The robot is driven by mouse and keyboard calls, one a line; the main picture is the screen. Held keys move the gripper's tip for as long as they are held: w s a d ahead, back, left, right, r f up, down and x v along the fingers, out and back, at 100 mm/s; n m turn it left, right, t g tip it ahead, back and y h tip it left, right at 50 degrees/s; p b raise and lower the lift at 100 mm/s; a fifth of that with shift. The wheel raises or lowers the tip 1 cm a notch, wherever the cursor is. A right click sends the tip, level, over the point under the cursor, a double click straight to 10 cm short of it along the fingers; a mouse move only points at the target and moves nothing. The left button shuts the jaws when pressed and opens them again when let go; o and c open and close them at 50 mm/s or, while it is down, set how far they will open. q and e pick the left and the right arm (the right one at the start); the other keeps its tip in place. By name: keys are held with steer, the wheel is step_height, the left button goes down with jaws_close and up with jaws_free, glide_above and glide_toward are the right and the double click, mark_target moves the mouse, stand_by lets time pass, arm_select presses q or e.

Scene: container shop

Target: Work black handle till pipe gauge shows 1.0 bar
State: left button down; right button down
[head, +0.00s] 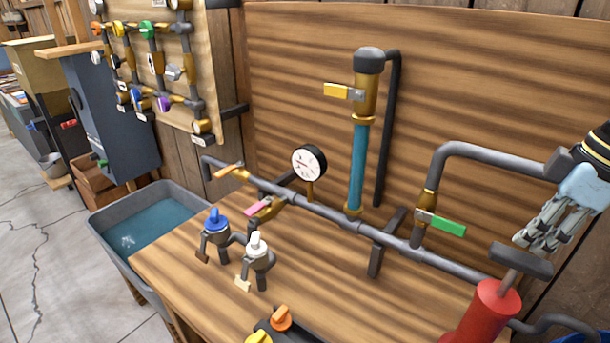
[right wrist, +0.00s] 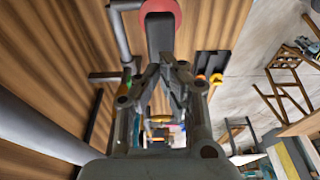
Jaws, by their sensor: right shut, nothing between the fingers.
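The black handle (head: 521,261) is a T-bar on a rod rising from the red pump (head: 482,312) at the lower right. In the right wrist view the handle (right wrist: 160,38) lies just past my fingertips, with the red pump (right wrist: 160,10) behind it. My right gripper (head: 532,238) is shut and empty, pointing down right above the handle; I cannot tell if it touches. It also shows in the right wrist view (right wrist: 168,72). The round white pipe gauge (head: 309,163) stands on the pipe at centre; its needle is too small to read. My left gripper is out of view.
A grey pipe (head: 330,212) runs along the wooden bench (head: 190,265), with yellow, pink and green lever valves. A blue-tinted clear tube (head: 357,165) stands upright on it. Blue and white taps stand in front. A water tub (head: 110,215) is at left.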

mark_target(528, 259)
steer(key=shift+f, duration=0.1)
steer(key=shift+s+f+b, duration=0.1)
steer(key=shift+f+b, duration=1.4)
steer(key=shift+f, duration=1.7)
step_height(528, 259, up, 5)
steer(key=p, duration=0.6)
steer(key=shift+r, duration=0.75)
